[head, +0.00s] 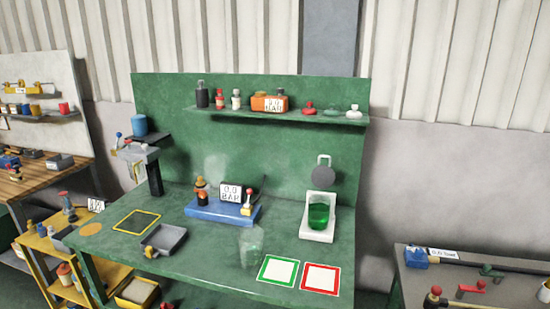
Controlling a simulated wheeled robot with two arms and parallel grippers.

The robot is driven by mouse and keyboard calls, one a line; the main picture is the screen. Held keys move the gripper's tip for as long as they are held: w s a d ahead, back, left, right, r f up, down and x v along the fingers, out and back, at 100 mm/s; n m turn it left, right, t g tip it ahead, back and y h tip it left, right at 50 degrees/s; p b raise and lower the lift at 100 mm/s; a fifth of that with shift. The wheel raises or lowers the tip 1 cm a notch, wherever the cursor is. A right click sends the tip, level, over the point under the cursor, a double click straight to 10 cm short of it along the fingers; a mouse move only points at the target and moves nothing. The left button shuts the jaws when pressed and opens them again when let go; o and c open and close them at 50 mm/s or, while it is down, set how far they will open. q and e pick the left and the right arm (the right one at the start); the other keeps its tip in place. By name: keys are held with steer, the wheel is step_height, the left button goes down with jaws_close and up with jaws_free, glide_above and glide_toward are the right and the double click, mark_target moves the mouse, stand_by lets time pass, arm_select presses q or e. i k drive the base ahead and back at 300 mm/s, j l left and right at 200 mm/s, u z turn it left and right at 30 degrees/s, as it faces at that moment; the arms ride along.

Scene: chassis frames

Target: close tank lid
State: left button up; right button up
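The tank (318,214) is a clear container with green liquid, standing in a white holder (317,236) on the right of the green bench. A dark round disc (322,176) with a pale handle loop at its top stands upright above and behind the tank. It looks like the tank's lid, swung open; a hinge cannot be made out. The tank's top appears uncovered. Neither of my grippers is in view.
The green bench (190,262) also holds a blue fixture (221,210) with a gauge display, a grey tray (164,240), a faint clear vessel (251,246), and green (278,270) and red (320,278) framed squares. A shelf (270,116) with bottles hangs above.

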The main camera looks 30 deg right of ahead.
mark_target(322, 177)
steer(key=z, duration=1.3)
